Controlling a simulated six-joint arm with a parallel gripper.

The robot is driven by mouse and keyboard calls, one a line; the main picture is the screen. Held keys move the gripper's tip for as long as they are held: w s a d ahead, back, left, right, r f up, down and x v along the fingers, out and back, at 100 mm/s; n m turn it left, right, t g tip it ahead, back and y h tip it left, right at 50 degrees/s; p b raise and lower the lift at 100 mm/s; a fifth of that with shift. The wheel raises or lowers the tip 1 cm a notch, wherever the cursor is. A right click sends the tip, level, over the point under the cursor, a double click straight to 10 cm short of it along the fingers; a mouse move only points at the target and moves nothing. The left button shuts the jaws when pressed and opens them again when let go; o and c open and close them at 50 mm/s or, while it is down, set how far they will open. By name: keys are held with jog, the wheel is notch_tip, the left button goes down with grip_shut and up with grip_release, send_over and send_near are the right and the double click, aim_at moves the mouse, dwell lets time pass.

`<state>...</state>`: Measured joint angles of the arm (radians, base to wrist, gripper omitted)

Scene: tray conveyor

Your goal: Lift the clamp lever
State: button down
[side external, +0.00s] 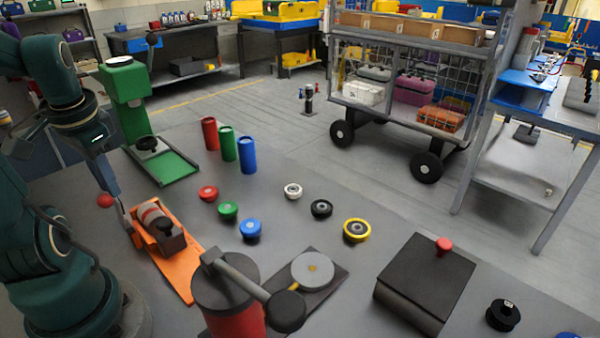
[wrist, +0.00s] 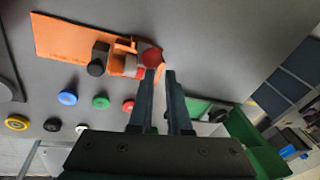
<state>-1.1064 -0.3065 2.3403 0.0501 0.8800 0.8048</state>
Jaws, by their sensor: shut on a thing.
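The clamp has an orange base plate (side external: 172,268) on the grey table, with a grey and red cylindrical part held in its orange bracket (side external: 155,222). The base plate also shows in the wrist view (wrist: 62,40). The clamp lever ends in a red ball knob (side external: 104,200), which shows just beyond my fingertips in the wrist view (wrist: 152,57). My gripper (side external: 117,195) is at the lever end of the clamp, its fingers (wrist: 161,74) shut on the lever close to the knob. The fingers hide most of the lever, so its exact angle is unclear.
A green press (side external: 125,85) stands behind the clamp. A red drum with a lever (side external: 235,315) stands in front. A dark box with a red knob (side external: 425,280) is further right.

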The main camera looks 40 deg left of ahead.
jog(key=shift+v, duration=2.6)
jog(key=w+d+m+t+h, duration=0.1)
jog(key=w+d+t, duration=0.1)
jog(key=d, duration=0.7)
jog(key=w+d+f+m+t+h, duration=0.1)
jog(key=w+d+m+t, duration=0.1)
jog(key=d, duration=0.7)
jog(key=shift+w+f+t, duration=0.35)
jog(key=shift+w+t, duration=0.05)
jog(key=shift+w, duration=0.15)
